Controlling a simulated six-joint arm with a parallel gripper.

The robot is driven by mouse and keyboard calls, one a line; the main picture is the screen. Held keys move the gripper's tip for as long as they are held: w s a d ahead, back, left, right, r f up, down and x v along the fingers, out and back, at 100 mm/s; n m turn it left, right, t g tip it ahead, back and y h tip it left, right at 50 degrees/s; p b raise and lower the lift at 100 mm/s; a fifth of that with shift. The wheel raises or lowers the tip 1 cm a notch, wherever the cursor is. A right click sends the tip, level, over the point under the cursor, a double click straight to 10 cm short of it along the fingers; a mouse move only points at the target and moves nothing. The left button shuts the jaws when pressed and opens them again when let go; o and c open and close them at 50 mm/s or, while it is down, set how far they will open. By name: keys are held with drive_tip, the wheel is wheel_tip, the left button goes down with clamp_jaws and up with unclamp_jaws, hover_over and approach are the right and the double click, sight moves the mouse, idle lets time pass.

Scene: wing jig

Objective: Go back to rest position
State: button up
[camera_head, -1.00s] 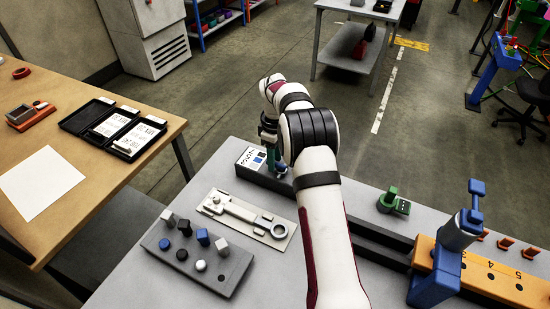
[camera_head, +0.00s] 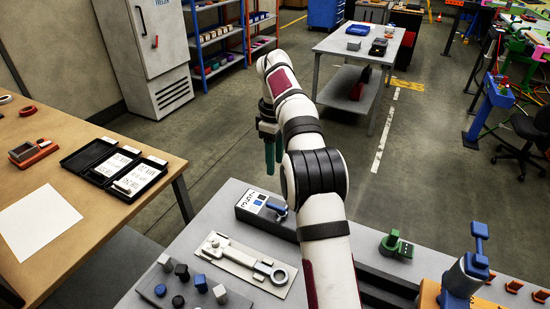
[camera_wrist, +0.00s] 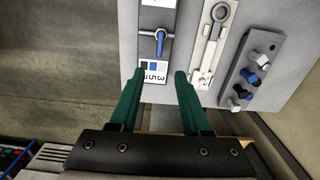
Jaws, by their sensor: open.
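My gripper (camera_head: 269,155) hangs in the air past the far edge of the grey table, with its fingers pointing down. In the wrist view my gripper (camera_wrist: 158,98) shows two green fingers wide apart with nothing between them. The gripper is apart from this box. My arm reaches across the table from the front.
The grey table (camera_head: 225,200) also holds a light plate with a wrench-shaped part (camera_head: 242,262), a tray of small pegs (camera_head: 180,290), a green device (camera_head: 396,246) and a blue clamp (camera_head: 463,278). A wooden desk (camera_head: 85,225) stands left. A grey cart (camera_head: 365,45) stands behind.

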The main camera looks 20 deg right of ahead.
drive_tip(key=shift+r, duration=0.2)
drive_tip(key=s+a+r+m, duration=0.3)
drive_tip(key=s, duration=0.5)
drive_tip(key=s+a+r+m, duration=0.3)
drive_tip(key=s+a, duration=0.1)
drive_tip(key=s, duration=0.3)
drive_tip(key=s+a+f+m, duration=0.1)
drive_tip(key=s+f+m, duration=0.1)
drive_tip(key=s, duration=0.6)
drive_tip(key=s+a+f+m+y, duration=0.1)
drive_tip(key=s+a+f+m, duration=0.1)
drive_tip(key=s, duration=0.6)
drive_tip(key=s+a+f+m, duration=0.2)
drive_tip(key=s+f+m, duration=0.2)
drive_tip(key=s, duration=0.4)
drive_tip(key=shift+m+y, duration=0.4)
